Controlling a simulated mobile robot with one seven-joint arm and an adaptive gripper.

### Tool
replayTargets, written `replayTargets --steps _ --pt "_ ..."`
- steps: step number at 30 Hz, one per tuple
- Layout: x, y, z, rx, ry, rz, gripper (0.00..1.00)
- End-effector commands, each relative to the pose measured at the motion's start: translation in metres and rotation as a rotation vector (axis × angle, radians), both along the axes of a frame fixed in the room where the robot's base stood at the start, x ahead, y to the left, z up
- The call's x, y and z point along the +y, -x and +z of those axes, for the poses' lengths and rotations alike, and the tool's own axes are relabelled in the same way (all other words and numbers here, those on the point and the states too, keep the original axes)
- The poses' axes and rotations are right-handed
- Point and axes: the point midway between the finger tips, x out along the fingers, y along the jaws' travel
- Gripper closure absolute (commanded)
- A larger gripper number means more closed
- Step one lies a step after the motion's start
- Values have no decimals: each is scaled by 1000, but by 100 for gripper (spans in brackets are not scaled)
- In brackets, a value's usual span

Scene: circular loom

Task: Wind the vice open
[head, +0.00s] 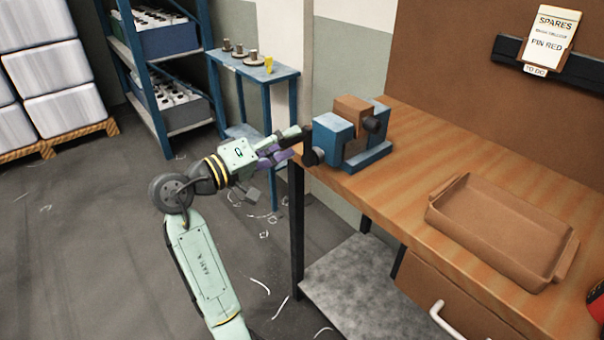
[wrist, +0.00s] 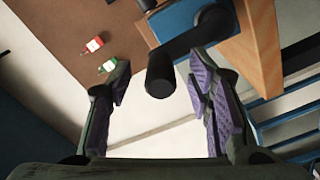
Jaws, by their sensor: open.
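The blue vice (head: 335,133) sits on the near left corner of the wooden bench, with a brown block (head: 351,107) between its jaws. In the wrist view, part of the blue vice (wrist: 178,22) shows at the top. Its black crank handle (wrist: 208,30) ends in a dark cylindrical grip (wrist: 160,76). My gripper (head: 290,143) is at the vice's left side, beyond the bench edge. In the wrist view, my gripper (wrist: 160,68) is open, with its purple-padded fingers either side of the grip. The grip looks nearer the right finger; I cannot tell whether they touch.
A brown tray (head: 500,235) lies on the bench (head: 415,155) right of the vice. A small blue stand (head: 285,73) with spools stands behind my gripper. A blue shelf rack (head: 150,90) is at the back left. The floor (head: 90,220) to the left is largely open.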

Motion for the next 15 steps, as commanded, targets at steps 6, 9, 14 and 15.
replayTargets --steps 6,9,14,15 --pt "26 18 0 0 0 4 53" --pt "38 26 0 0 0 4 53" --pt "56 39 0 0 0 4 53" --pt "59 42 0 0 0 4 53"
